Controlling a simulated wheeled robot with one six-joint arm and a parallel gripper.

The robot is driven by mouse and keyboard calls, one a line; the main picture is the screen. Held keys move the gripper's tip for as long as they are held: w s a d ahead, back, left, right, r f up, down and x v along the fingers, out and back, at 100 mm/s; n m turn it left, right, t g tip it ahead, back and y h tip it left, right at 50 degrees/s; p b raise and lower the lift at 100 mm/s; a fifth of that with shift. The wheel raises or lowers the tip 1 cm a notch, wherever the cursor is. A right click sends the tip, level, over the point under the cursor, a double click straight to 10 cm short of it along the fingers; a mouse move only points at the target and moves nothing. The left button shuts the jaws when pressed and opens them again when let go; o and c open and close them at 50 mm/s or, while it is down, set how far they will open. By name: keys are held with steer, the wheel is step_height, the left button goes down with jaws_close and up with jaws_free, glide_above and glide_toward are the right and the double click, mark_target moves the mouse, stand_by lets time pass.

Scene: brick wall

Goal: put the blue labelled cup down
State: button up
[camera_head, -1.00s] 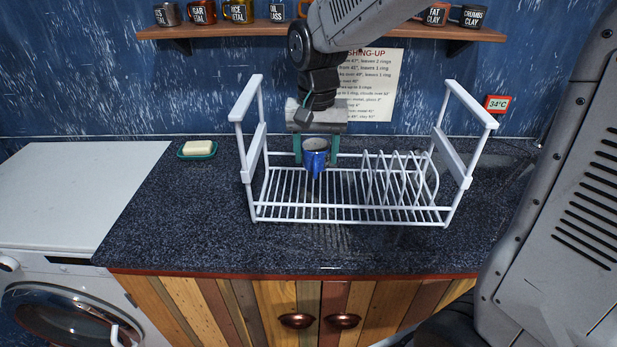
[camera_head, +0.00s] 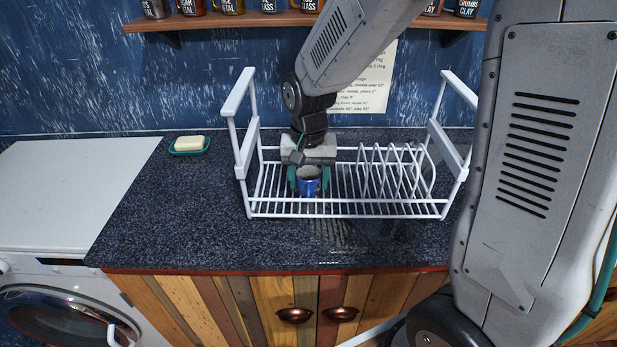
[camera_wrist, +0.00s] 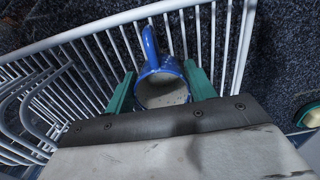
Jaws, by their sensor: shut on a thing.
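The blue cup (camera_head: 309,188) is upright in the left part of the white wire dish rack (camera_head: 347,216). My gripper (camera_head: 308,181) has green fingers, one on each side of the cup, and is shut on it. In the wrist view the cup (camera_wrist: 148,72) shows its grey inside and blue rim between the fingers (camera_wrist: 162,88). Its blue handle points away from my gripper, over the rack wires (camera_wrist: 92,34). I cannot tell whether the cup's base touches the rack floor. Its label is not readable.
Plate dividers (camera_head: 392,172) fill the rack's right half, and tall white side frames (camera_head: 237,150) rise at both ends. A soap dish (camera_head: 189,146) sits left of the rack on the dark counter (camera_head: 160,215). A shelf of mugs (camera_head: 220,22) hangs above.

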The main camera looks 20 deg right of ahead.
steer(key=shift+f, duration=0.1)
steer(key=o, duration=1.1)
steer(key=shift+c, duration=0.2)
step_height(320, 180, up, 12)
steer(key=s+d+r+n, duration=0.1)
steer(key=s+d+n, duration=0.1)
steer(key=s, duration=0.9)
steer(key=s+d+r+n+t, duration=0.1)
steer(key=s+d+r+n, duration=0.1)
steer(key=s, duration=1)
steer(key=shift+r+n, duration=0.15)
steer(key=shift+n, duration=0.25)
steer(key=shift+w, duration=0.1)
